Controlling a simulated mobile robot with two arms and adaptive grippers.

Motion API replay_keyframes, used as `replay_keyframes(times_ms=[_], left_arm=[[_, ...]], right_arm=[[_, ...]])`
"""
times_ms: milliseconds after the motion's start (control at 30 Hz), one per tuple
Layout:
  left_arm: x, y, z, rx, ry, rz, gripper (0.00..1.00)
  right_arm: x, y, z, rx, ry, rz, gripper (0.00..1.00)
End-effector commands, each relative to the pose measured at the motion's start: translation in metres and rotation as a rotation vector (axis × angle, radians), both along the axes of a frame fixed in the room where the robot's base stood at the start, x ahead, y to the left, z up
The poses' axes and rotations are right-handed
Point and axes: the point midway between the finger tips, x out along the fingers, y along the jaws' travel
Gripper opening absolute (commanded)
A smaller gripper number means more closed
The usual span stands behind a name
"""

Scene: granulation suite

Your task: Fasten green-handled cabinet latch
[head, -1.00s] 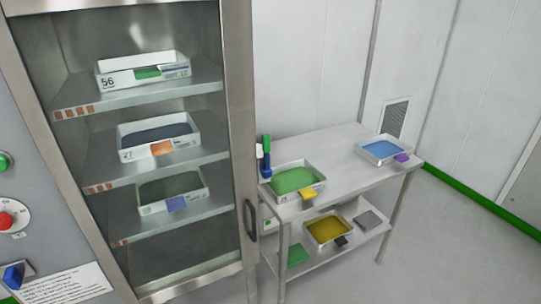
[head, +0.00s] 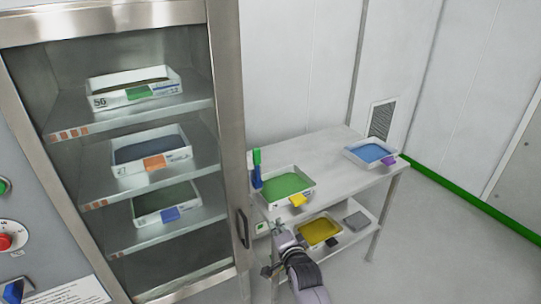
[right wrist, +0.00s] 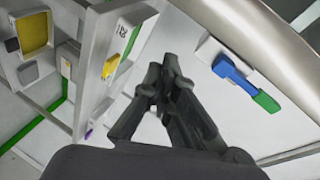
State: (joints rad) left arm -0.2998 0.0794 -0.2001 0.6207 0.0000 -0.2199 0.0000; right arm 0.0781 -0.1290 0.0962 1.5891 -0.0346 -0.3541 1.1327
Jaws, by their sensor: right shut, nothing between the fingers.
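The latch (head: 257,170) has a green handle end above a blue part and shows at the right side of the steel cabinet (head: 228,110), behind the door frame. In the right wrist view the latch (right wrist: 245,84) sits on a white block beside a metal bar, blue part towards the block and green end pointing away. My right gripper (head: 277,229) is shut and empty, below the latch and right of the black door handle (head: 243,228). In the right wrist view its fingers (right wrist: 163,75) are together, left of the latch and apart from it. My left gripper is not in view.
A steel table (head: 330,150) right of the cabinet holds a green-filled tray (head: 312,184) and a blue-filled tray (head: 393,157). A yellow-filled tray (head: 338,232) is on its lower shelf. Three trays stand behind the cabinet glass. The floor at right is clear.

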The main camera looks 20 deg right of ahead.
Motion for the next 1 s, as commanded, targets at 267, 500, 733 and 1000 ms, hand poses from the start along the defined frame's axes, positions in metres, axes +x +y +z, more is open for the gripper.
replay_keyframes(times_ms=[267,500,733,1000], left_arm=[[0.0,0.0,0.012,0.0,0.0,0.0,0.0],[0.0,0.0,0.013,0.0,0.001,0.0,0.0],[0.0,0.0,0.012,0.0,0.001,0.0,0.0],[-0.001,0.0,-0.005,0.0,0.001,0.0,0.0]], right_arm=[[0.015,-0.033,0.149,0.257,-0.259,-0.121,0.0],[0.014,-0.038,0.171,0.304,-0.303,-0.136,0.0],[0.014,-0.038,0.17,0.302,-0.302,-0.136,0.0],[0.039,-0.042,0.167,0.298,-0.304,-0.135,0.0]])
